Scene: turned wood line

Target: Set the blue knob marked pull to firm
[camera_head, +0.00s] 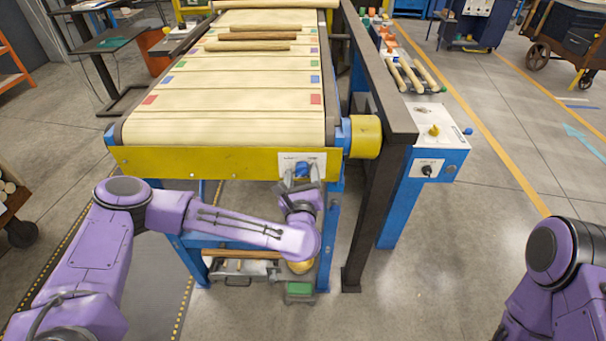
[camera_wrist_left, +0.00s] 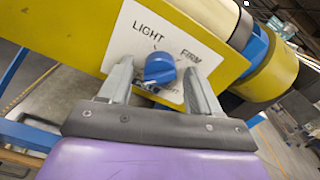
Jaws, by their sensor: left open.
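The blue knob (camera_wrist_left: 160,68) sits on a white plate (camera_wrist_left: 150,35) on the yellow front beam of the conveyor. The plate reads LIGHT at the upper left and what looks like FIRM at the upper right; the lettering below is partly hidden. In the head view the knob (camera_head: 302,170) shows just beyond my left gripper (camera_head: 300,187). In the left wrist view my left gripper (camera_wrist_left: 160,85) is open, with one finger on each side of the knob. I cannot tell whether the fingers touch it. My right gripper is out of the head view.
The conveyor belt (camera_head: 225,125) carries wooden rods (camera_head: 250,40). A dark post and rail (camera_head: 368,190) stand right of the knob. A white-topped control box (camera_head: 432,130) with a yellow button and a black knob is farther right. Grey floor (camera_head: 450,260) is clear at front right.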

